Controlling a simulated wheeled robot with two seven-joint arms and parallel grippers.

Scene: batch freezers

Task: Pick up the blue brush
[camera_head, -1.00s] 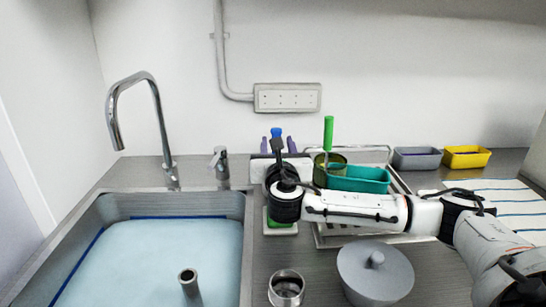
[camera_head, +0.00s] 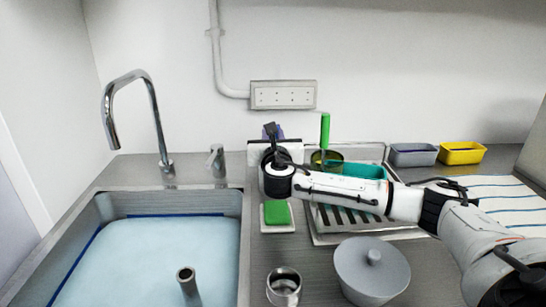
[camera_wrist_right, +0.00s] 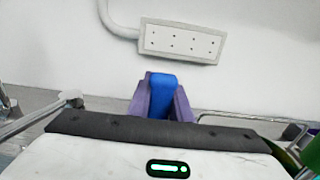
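The blue brush (camera_wrist_right: 163,95) shows as a blue block in the right wrist view, between the two purple fingers of my right gripper (camera_wrist_right: 162,102). The fingers lie close against its sides, so the gripper looks shut on it. The rest of the brush is hidden below the gripper body. In the head view my right gripper (camera_head: 278,132) is at the back of the counter, below the wall socket panel, and my wrist hides the brush. My left gripper is not in view.
A green sponge (camera_head: 277,212) on a white dish lies in front of my wrist. A drying rack (camera_head: 350,238) with a teal tub (camera_head: 364,172) and a green-handled tool (camera_head: 325,136) stands to the right. A water-filled sink (camera_head: 150,265) is left. A metal cup (camera_head: 284,288) and grey lidded pot (camera_head: 371,269) stand in front.

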